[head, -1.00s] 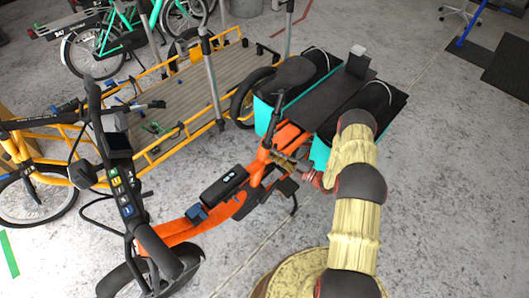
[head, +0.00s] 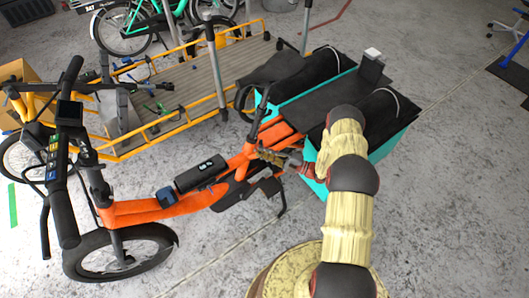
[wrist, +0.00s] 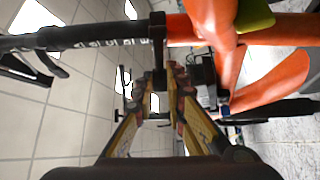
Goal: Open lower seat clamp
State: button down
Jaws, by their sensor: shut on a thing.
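The orange cargo bike (head: 160,208) stands in front of me, and its frame (wrist: 265,30) also shows in the wrist view. Its black seat post (head: 261,112) rises from the frame, and in the wrist view the post (wrist: 85,38) carries white marks. The lower seat clamp (wrist: 158,38) is a black collar where post meets orange tube. My gripper (head: 268,156) is at this joint, low on the post. In the wrist view my gripper (wrist: 167,80) has its fingers close together beside the collar, shut on a dark part, apparently the clamp's lever. The fingers partly hide it.
Turquoise-sided bags (head: 312,90) flank the rear of the bike, close to my arm. A yellow cargo bike with a wooden deck (head: 165,88) stands behind. A green bike (head: 150,25) is at the back. The grey floor at lower right is clear.

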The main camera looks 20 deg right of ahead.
jog(key=shift+f, duration=0.1)
jog(key=c, duration=2)
grip_release()
